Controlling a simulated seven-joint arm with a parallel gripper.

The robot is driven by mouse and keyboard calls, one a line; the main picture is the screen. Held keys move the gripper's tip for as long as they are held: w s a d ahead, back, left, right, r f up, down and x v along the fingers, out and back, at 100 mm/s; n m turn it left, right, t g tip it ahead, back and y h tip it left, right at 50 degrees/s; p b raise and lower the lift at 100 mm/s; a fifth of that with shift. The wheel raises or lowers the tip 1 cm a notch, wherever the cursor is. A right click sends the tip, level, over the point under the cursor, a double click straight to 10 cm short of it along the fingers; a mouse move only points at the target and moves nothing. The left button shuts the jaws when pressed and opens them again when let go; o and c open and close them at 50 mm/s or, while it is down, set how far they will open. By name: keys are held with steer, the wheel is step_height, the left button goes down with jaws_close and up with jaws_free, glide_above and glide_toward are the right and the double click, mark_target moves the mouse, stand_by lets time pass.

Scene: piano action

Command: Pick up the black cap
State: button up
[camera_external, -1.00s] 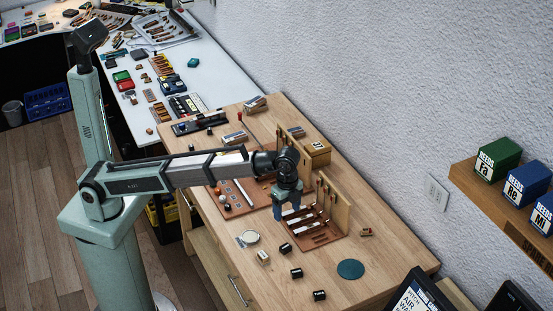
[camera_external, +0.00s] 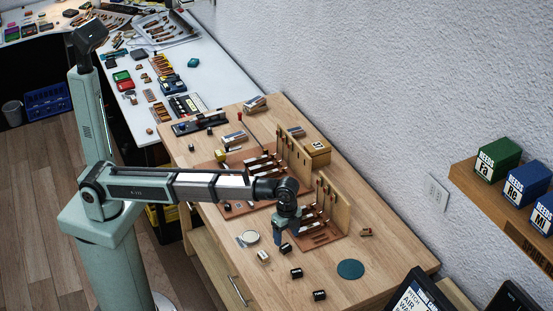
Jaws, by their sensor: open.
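Several small black blocks or caps lie on the wooden bench: one (camera_external: 286,248) close to my gripper, one (camera_external: 296,273) further toward the front edge, and one (camera_external: 319,295) nearest the camera. Some have pale marks on one face; I cannot tell which is the black cap of the task. My gripper (camera_external: 279,241) points down, open and empty, with blue fingers just up and left of the nearest black piece. The fingers partly overlap that piece's surroundings in the picture, and I cannot tell the height gap.
A small cream block (camera_external: 263,256) and a round pale dish (camera_external: 250,238) lie left of my gripper. A wooden key-action model (camera_external: 318,240) with an upright board stands close on the right.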

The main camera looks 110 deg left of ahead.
mark_target(286, 246)
steer(key=shift+s+f, duration=0.15)
steer(key=shift+f, duration=2.5)
steer(key=c, duration=1.1)
steer(key=shift+r, duration=0.15)
